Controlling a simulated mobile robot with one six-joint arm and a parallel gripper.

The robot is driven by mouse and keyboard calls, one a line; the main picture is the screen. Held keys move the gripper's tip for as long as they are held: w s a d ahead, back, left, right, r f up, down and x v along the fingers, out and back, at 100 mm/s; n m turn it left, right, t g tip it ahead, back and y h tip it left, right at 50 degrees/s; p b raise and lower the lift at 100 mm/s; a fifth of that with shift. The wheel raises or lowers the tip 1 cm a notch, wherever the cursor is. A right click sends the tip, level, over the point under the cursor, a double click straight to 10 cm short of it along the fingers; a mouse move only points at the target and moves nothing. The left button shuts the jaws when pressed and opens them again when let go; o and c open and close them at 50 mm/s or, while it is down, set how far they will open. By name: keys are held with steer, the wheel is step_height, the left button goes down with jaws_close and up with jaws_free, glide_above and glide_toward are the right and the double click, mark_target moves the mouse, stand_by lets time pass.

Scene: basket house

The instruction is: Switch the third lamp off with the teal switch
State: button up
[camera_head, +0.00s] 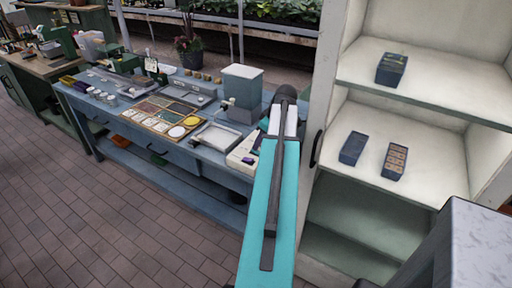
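I cannot make out any lamp or a teal switch in the head view. The long teal part rising through the middle is my own arm, ending at a dark rounded joint. No gripper fingers show. The arm hides part of the blue bench's right end, where a cream-coloured item with dark purple parts (241,155) is partly covered.
A blue bench (175,160) holds trays, a sectioned sample board (160,115) and a grey-lidded container (242,87). A cream open cabinet (425,65) at right holds small dark boxes (391,69). A grey marbled surface (482,245) stands lower right. Brick floor (70,225) is clear at left.

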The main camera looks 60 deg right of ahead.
steer(key=shift+p+x, duration=0.4)
steer(key=shift+x, duration=1.6)
